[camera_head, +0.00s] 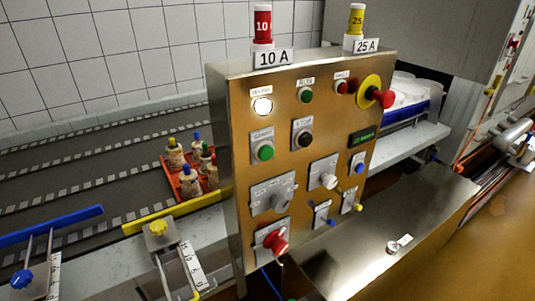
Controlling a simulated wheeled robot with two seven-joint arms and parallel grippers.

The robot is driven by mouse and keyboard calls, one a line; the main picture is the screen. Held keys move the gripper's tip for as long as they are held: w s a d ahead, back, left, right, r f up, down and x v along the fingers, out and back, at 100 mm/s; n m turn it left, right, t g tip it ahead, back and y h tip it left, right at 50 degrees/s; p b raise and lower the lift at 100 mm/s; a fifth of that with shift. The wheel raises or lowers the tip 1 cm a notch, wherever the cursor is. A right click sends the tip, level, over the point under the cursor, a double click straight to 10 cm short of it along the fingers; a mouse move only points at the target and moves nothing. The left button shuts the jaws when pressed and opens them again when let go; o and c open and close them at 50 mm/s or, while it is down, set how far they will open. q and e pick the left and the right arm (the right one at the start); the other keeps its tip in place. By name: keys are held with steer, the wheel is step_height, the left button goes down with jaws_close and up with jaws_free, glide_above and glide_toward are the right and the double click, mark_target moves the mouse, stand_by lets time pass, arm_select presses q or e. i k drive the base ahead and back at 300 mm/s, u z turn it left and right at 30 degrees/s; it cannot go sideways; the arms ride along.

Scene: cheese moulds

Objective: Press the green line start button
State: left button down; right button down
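A metal control panel (240,190) stands upright in the middle of the head view. A round green button (264,152) sits in a square plate at the panel's left middle, with a small label above it that is too blurred to read surely. To its right is a dark button (305,139) labelled STOP. Above them are a lit white lamp (263,106), a smaller green round light or button (305,96) and a dark red one (342,87). Neither of my grippers shows in this view, and nothing covers the green button.
A red mushroom button on a yellow disc (369,88) juts out at the panel's upper right. Grey and white knobs (329,180) and a red knob (276,241) stick out below. A metal shelf (420,215) projects at right. A conveyor (80,170) with a red crate (172,169) lies left.

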mark_target(266, 152)
steer(key=z, duration=2.3)
steer(key=k, duration=1.25)
steer(key=u, duration=2)
steer(key=i, duration=0.5)
steer(key=z, duration=0.05)
